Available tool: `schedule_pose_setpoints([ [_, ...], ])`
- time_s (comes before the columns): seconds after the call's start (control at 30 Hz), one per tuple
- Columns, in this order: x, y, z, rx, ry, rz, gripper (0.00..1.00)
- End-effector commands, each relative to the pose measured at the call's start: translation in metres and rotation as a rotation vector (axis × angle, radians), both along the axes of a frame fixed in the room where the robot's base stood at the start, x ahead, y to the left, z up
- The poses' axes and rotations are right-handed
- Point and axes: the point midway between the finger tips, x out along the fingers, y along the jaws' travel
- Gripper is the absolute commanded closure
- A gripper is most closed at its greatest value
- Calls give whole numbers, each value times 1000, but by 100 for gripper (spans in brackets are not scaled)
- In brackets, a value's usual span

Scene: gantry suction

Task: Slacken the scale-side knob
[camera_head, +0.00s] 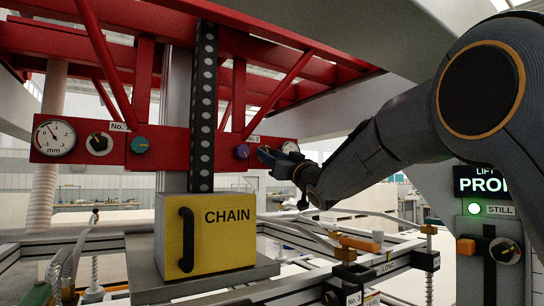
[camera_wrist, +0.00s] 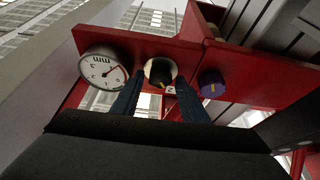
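My gripper (camera_head: 270,156) reaches in from the right to the No.2 end of the red beam. In the wrist view its two blue fingers (camera_wrist: 160,86) are apart, with a black knob (camera_wrist: 161,72) on a white disc showing between their tips. I cannot tell whether they touch it. A round white mm gauge (camera_wrist: 102,68) is on its left and a purple knob (camera_wrist: 211,84) on its right. In the head view the purple knob (camera_head: 242,151) is left of my gripper. My gripper hides the black knob there. The gauge (camera_head: 290,147) shows partly.
The No.1 end has a mm gauge (camera_head: 53,137), a black knob (camera_head: 99,144) and a teal knob (camera_head: 139,146). A dark perforated strip (camera_head: 203,110) hangs above a yellow CHAIN box (camera_head: 210,235). A lift panel (camera_head: 485,182) reads STILL at right. Rails and hoses lie below.

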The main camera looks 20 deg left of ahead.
Motion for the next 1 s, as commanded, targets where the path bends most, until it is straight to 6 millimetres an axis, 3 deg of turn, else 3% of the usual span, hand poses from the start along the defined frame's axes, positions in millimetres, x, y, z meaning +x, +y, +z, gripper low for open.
schedule_pose_setpoints([
  [0.03,0,0,0,0,0,0,69],
  [0.17,0,0,0,0,0,0,91],
  [0.57,1,-1,-1,-55,-65,-1,92],
  [1.0,4,-3,-1,-264,-309,-2,92],
])
